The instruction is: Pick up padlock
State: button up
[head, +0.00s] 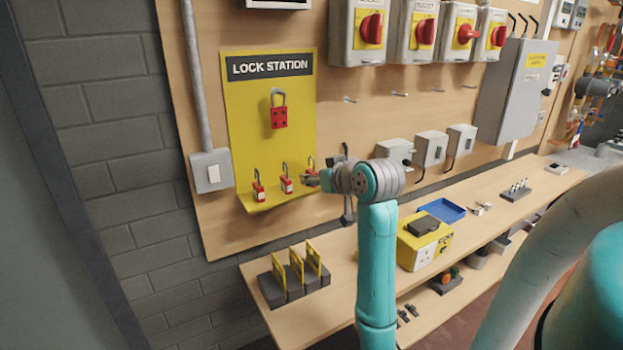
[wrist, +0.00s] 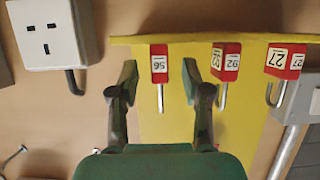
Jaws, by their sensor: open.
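Red padlocks with white number labels sit in a row on the shelf of the yellow lock station board (head: 267,95). In the wrist view, which looks upside down, the padlock marked 56 (wrist: 160,62) lies between my gripper's (wrist: 158,82) two open fingers, with a visible gap on each side. The padlocks marked 92 (wrist: 231,62) and 27 (wrist: 284,60) are to its right, outside the fingers. In the head view, my gripper (head: 318,180) is at the rightmost shelf padlock (head: 311,171), partly covering it. The other two padlocks, left (head: 259,191) and middle (head: 286,184), are clear of it.
A workbench (head: 330,255) below carries yellow tags in dark stands (head: 294,278), a yellow box (head: 424,247) and a blue tray (head: 443,210). A socket box (wrist: 55,32) is beside the board.

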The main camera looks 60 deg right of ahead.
jog(key=shift+x, duration=1.4)
jog(key=shift+c, duration=0.3)
grip_shut()
jog(key=shift+r, duration=0.25)
